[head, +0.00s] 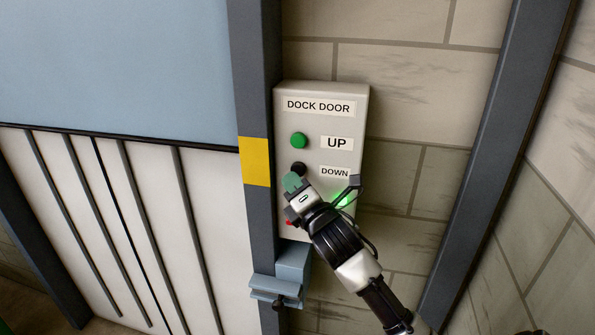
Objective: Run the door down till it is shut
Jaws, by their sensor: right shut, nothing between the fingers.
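The grey control box (325,95), labelled DOCK DOOR, is fixed to the wall beside the door frame. It has a green button (299,140) by the UP label (337,143) and a black button (298,168) by the DOWN label (335,172). My right gripper (293,183) is shut and empty. Its tip overlaps the lower edge of the black button; I cannot tell whether it touches. The light blue door (120,65) fills the upper left, with a dark bottom edge (120,135). Pale ribbed panelling (150,210) shows below that edge. My left gripper is not in view.
A red button (288,222) low on the box is mostly hidden by my gripper. A dark post (256,55) with a yellow patch (255,162) stands left of the box, a blue bracket (282,278) below. Another slanted post (480,150) stands right. Block wall lies between.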

